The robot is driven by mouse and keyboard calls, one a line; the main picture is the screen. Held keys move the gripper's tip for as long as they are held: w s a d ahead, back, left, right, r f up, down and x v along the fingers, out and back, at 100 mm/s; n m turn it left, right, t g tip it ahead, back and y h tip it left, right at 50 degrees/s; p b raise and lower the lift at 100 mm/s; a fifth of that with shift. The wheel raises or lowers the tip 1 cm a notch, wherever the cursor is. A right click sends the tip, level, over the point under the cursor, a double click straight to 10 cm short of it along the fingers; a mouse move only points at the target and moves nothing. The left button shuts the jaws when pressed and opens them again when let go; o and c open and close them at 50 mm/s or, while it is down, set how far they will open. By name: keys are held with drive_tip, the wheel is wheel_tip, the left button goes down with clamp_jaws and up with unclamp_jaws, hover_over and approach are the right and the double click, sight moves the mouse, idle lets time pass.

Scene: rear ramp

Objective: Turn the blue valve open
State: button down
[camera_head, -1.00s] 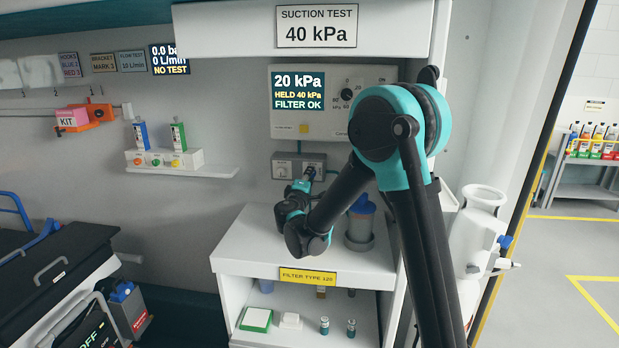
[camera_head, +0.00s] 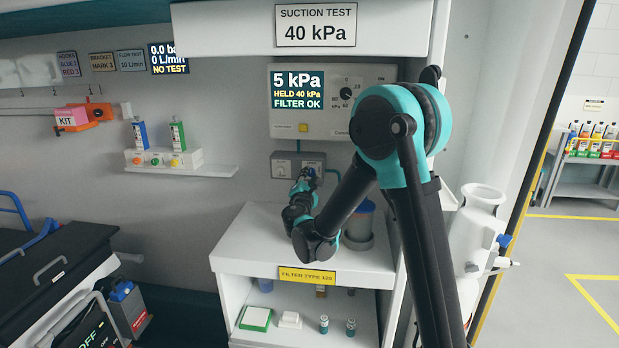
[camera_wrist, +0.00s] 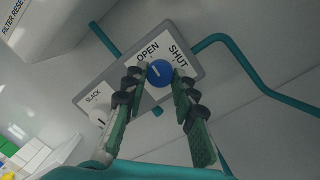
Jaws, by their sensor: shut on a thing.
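The blue valve (camera_wrist: 159,73) is a round knob with a white line on a grey plate (camera_wrist: 130,62) marked OPEN and SHUT. In the wrist view its white line points up and left, toward the OPEN label. My gripper (camera_wrist: 160,82) has one finger on each side of the knob and is shut on it. In the head view my gripper (camera_head: 305,178) reaches up to the grey valve box (camera_head: 284,165) on the wall, and the knob is mostly hidden behind it.
The suction panel (camera_head: 330,120) above reads 5 kPa, HELD 40 kPa, FILTER OK. A jar with a blue lid (camera_head: 362,222) stands on the counter (camera_head: 235,245) beside my arm. A small shelf with valves (camera_head: 180,165) is to the left.

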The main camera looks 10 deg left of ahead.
drive_tip(key=shift+n, duration=0.5)
drive_tip(key=c, duration=1.2)
unclamp_jaws()
drive_tip(key=s, duration=0.4)
drive_tip(key=s+f, duration=0.1)
drive_tip(key=s, duration=0.7)
drive_tip(key=shift+a+f, duration=0.25)
drive_tip(key=shift+f, duration=0.05)
